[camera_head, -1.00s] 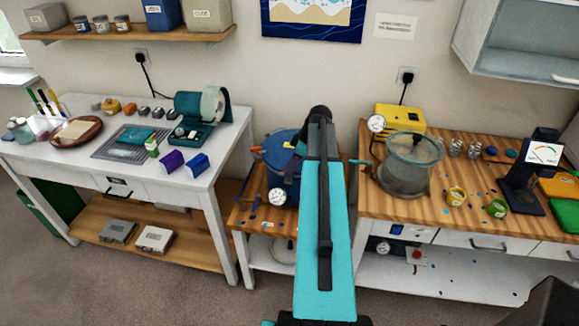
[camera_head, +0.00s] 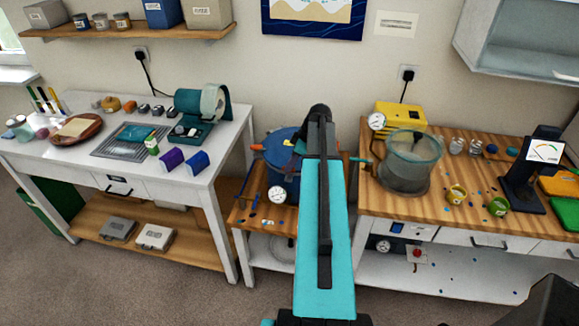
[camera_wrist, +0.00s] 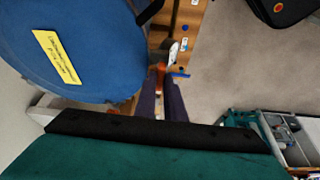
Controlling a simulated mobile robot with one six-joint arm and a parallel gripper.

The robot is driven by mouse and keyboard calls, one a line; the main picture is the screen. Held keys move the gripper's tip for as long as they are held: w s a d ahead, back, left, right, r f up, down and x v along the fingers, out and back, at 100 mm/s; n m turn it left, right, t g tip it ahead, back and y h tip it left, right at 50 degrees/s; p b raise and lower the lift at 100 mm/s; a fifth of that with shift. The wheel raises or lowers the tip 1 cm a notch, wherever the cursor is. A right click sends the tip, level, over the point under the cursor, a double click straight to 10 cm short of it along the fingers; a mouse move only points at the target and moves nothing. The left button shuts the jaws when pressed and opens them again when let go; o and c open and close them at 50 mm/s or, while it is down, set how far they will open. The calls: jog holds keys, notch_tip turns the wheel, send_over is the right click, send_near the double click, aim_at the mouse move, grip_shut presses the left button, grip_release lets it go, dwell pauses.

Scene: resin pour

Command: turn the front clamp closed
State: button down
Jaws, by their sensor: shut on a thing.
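The blue pressure pot (camera_head: 284,147) stands on the low wooden stand, with a gauge (camera_head: 277,195) on its front. Its blue lid (camera_wrist: 75,50) with a yellow label fills the upper left of the wrist view. My gripper (camera_wrist: 161,84) is beside the lid's rim, its two dark fingers shut on a small orange piece, which looks like the front clamp's handle (camera_wrist: 161,70). Most of the clamp is hidden by the fingers. In the head view my arm covers the gripper and the pot's right side. Another orange clamp handle (camera_head: 257,147) shows at the pot's left.
The right bench (camera_head: 460,226) carries a clear chamber (camera_head: 410,165), a yellow pump (camera_head: 401,115) and small cups. The white table (camera_head: 225,150) at left holds a teal tape machine (camera_head: 192,130). Grey floor lies open in front.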

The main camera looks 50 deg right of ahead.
jog(key=shift+s+a+f, duration=0.1)
jog(key=shift+a, duration=0.05)
jog(key=m+b, duration=0.1)
jog(key=m, duration=0.1)
jog(key=m+h+b, duration=0.1)
jog(key=m+b, duration=0.1)
jog(key=shift+s+a+f+h+b, duration=0.1)
jog(key=shift+a+h+b, duration=0.05)
jog(key=shift+h+b, duration=0.15)
jog(key=m+b, duration=0.1)
jog(key=m, duration=0.1)
jog(key=m+h+b, duration=0.1)
jog(key=m, duration=0.1)
jog(key=shift+a+m+h, duration=0.15)
jog(key=shift+m+h, duration=0.15)
jog(key=shift+m, duration=0.1)
jog(key=m+h, duration=0.1)
jog(key=m, duration=0.3)
jog(key=shift+h+b, duration=0.3)
jog(key=shift+b, duration=0.1)
jog(key=shift+w+a+m+g+h+b, duration=0.15)
jog(key=shift+m+g+h, duration=0.2)
jog(key=shift+m, duration=0.8)
jog(key=shift+w+d+m+g+h+b, duration=0.2)
jog(key=shift+m+g, duration=0.25)
jog(key=shift+m, duration=0.7)
jog(key=shift+s, duration=0.2)
